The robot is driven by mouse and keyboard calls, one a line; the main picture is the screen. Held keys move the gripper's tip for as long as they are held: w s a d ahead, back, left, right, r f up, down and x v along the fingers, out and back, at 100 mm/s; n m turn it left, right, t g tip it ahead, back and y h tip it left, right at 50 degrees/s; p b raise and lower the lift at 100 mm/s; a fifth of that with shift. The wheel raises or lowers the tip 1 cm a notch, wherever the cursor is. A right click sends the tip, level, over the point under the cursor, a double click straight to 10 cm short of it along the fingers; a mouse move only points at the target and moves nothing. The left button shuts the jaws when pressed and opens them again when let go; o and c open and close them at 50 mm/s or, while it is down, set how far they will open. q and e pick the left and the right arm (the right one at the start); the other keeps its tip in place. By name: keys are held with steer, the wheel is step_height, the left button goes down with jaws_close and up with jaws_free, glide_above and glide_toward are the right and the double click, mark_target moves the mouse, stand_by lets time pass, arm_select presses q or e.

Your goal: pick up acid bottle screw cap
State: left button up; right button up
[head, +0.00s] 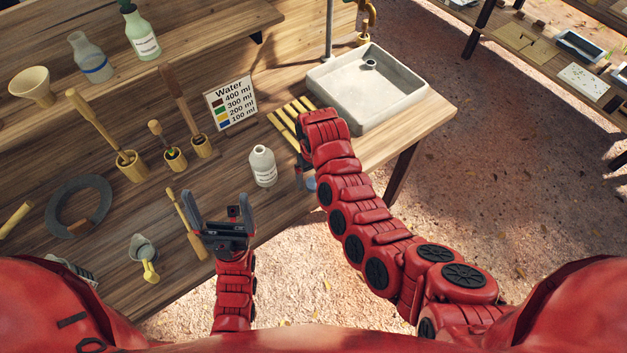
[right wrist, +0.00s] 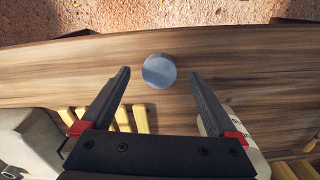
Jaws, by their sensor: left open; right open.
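A round grey-blue piece that looks like the screw cap (right wrist: 159,71) sits on the wooden table near its edge. In the right wrist view it lies between the lines of my right gripper's open fingers (right wrist: 159,78), just past their tips and not held. In the head view my right gripper is mostly hidden by its own arm, and only a bluish bit of the cap (head: 310,183) shows beside it. A white labelled bottle (head: 263,166) stands upright to the left of my right gripper. My left gripper (head: 219,200) is open and empty above the table's front edge.
A slatted yellow rack (head: 283,124) and a grey stone basin (head: 381,84) lie behind the right arm. A water sign (head: 231,103), wooden cups with tools, a dark ring (head: 62,216) and a small jug (head: 143,246) occupy the left side.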

steer(key=shift+f, duration=1.05)
jaws_close()
steer(key=shift+r, duration=0.15)
